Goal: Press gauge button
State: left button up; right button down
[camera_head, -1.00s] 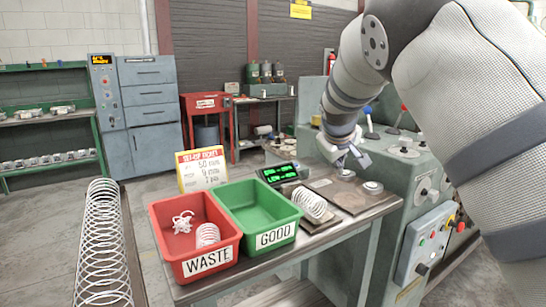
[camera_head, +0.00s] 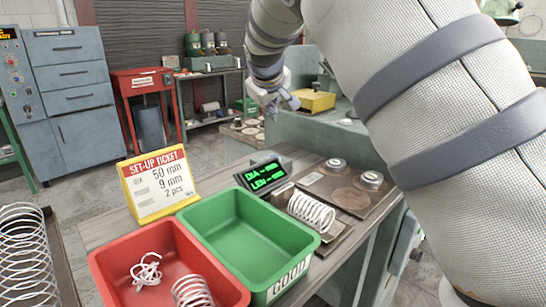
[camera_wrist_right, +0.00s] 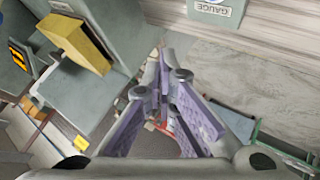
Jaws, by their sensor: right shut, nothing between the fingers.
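The gauge display (camera_head: 263,176), a black box with green DIA and LEN lines, stands on the bench behind the green bin. A white spring (camera_head: 311,212) lies on a plate beside it. In the right wrist view a grey plate reading GAUGE (camera_wrist_right: 213,11), upside down, sits at the top edge with a blue-and-white round mark partly cut off. I cannot make out a button for certain. My right gripper (camera_head: 277,106) is shut and empty, above and beyond the display. Its purple-padded fingers (camera_wrist_right: 163,72) are apart from the GAUGE plate in the right wrist view.
A set-up ticket (camera_head: 158,182) stands left of the display. A red bin (camera_head: 105,265) and the green bin (camera_head: 275,279) fill the near bench. A brown plate (camera_head: 318,190) with metal knobs lies right. A yellow block (camera_head: 312,101) sits on the grey machine behind.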

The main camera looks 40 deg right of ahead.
notch_tip(320, 180, down, 7)
jog(key=shift+w+r+b, duration=0.1)
jog(key=shift+r+b, duration=0.1)
jog(key=shift+b, duration=0.3)
pick_arm(q)
jog(key=shift+s+f+g, duration=0.3)
jog(key=shift+s+f, duration=0.35)
pick_arm(e)
jog(key=shift+f, duration=0.9)
jog(key=shift+f, duration=0.1)
pick_arm(q)
jog(key=shift+w+r, duration=0.1)
pick_arm(e)
jog(key=shift+f, duration=0.35)
jog(key=shift+f, duration=0.45)
jog(key=shift+r+p, duration=0.3)
jog(key=shift+r, duration=0.6)
pick_arm(q)
jog(key=shift+w+r, duration=0.25)
jog(key=shift+w, duration=0.05)
